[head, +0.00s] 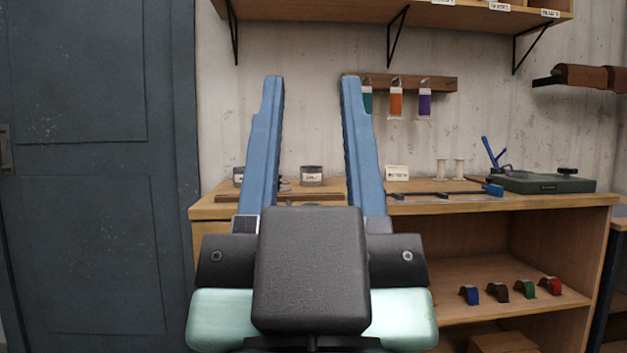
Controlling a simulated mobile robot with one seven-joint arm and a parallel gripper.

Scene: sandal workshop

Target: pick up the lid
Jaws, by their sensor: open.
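My gripper (311,80) is open in the head view, its two blue fingers pointing up and apart with nothing between their tips. A small grey labelled tin (311,176) stands on the workbench (556,203) and shows through the gap between the fingers, farther back. A second tin (238,176) is partly covered by the left finger. A small dark flat item (285,185) lies beside the left finger; it is too small and covered to tell if it is the lid. No lid can be clearly made out. The gripper body hides part of the bench front.
A green device with a blue lever (541,182) stands at the bench's right. Two pale spools (458,168) and a small card (397,173) stand nearby. A rack with coloured tags (397,103) hangs above, under a wall shelf (450,14). A dark door (90,180) is at left.

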